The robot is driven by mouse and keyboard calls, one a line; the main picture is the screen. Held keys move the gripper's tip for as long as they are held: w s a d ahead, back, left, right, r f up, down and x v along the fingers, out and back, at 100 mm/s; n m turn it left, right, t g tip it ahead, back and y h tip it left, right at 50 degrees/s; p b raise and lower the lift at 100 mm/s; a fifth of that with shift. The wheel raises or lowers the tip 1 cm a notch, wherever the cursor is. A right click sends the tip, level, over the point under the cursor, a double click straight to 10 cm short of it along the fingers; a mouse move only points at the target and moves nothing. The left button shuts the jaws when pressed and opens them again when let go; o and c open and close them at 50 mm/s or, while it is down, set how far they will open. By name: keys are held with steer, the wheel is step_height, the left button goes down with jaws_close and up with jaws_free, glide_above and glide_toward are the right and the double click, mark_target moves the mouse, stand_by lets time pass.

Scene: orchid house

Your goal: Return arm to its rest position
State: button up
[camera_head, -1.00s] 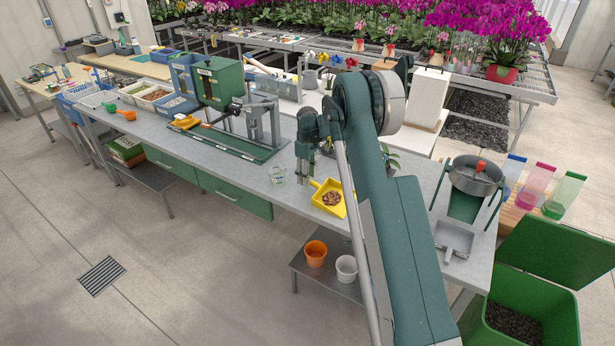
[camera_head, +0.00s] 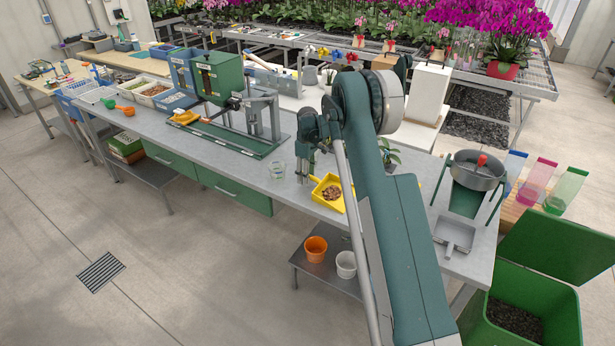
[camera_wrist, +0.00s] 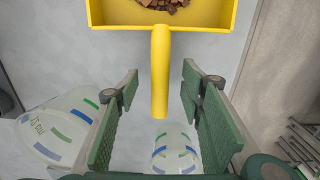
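My gripper (camera_head: 303,178) hangs over the front part of the grey bench in the head view, pointing down. In the wrist view its two green-padded fingers (camera_wrist: 160,125) stand wide apart with nothing gripped. A yellow scoop (camera_head: 327,200) with brown chips in it lies on the bench just right of my gripper. In the wrist view the scoop's handle (camera_wrist: 160,70) runs into the gap between the fingers without visible contact; its height relative to the fingertips is unclear. My arm is raised and folded over the bench.
A clear beaker (camera_head: 278,171) stands left of my gripper. A steel pan (camera_head: 476,171) on a green stand and a grey dustpan (camera_head: 455,235) are at right. Orange (camera_head: 316,248) and white (camera_head: 346,264) pots sit on the lower shelf.

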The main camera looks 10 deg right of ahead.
steer(key=shift+b, duration=0.3)
stand_by(0.5)
jaws_close()
steer(key=shift+r, duration=0.25)
steer(key=shift+r+p, duration=0.4)
steer(key=shift+r, duration=1.85)
steer(key=shift+d, duration=0.1)
